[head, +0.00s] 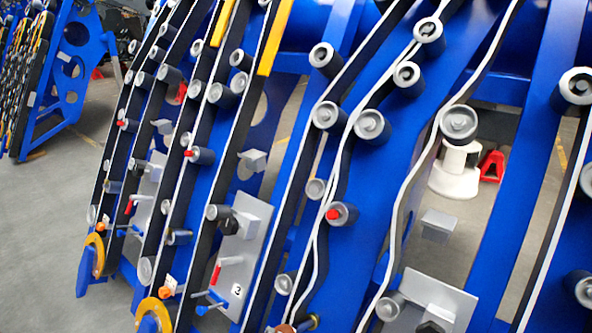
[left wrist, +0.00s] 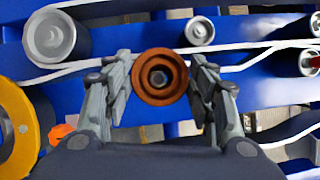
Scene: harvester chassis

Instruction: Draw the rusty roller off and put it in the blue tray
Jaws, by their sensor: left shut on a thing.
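The rusty roller (left wrist: 160,77) is a brown-orange ring with a dark centre, seen end-on in the left wrist view. The fingers of my left gripper (left wrist: 161,80) stand on both sides of it and are shut on it. I cannot tell whether it still sits on its pin. In the head view a small brown edge at the bottom, probably the same roller (head: 284,328), is cut off by the frame. My left gripper is outside the head view. My right gripper is in neither view. The blue tray is not seen in either view.
Blue chassis plates with black-and-white belts and several grey rollers (head: 370,125) fill the head view. A grey roller (left wrist: 54,38) and a yellow disc (left wrist: 20,125) lie left of the gripper in the wrist view. Grey floor (head: 45,225) is open at the left.

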